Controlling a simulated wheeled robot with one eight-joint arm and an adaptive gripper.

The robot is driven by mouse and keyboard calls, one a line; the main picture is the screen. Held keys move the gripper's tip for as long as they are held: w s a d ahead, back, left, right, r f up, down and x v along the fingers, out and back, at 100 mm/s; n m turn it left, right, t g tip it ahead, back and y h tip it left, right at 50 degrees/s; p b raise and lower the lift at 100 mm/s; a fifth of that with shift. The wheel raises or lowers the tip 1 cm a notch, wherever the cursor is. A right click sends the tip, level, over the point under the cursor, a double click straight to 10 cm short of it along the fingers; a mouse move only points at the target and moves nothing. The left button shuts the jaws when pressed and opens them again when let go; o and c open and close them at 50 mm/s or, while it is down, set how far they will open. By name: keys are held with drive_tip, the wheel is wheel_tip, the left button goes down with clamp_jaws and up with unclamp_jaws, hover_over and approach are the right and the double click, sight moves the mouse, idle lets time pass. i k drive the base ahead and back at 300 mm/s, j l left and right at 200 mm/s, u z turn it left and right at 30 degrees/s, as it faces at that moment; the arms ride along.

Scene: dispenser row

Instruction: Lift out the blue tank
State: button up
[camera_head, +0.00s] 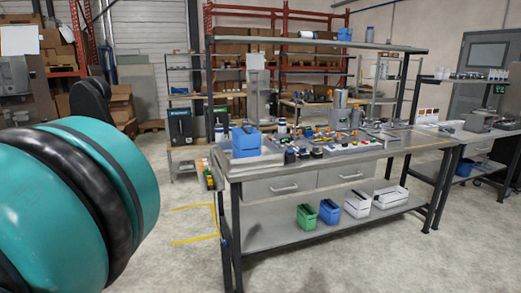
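No object is clearly marked as the blue tank. A blue open-topped container (329,211) stands on the lower shelf of the workbench, between a green container (307,216) and a white container (357,204). A larger blue bin (246,142) sits on the left end of the bench top. Both blue things are upright, and I cannot tell what is inside them. My gripper is not in view. A large teal and black rounded part, which looks like my own arm, fills the left edge.
The workbench (280,186) has two drawers, and small parts crowd its top. A second white container (389,197) is on the lower shelf. Two dark machines (181,126) stand behind the bench. A side table (466,133) is at right. The floor (330,262) in front is clear.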

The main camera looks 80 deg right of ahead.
sight(246, 141)
drive_tip(key=z, duration=2.8)
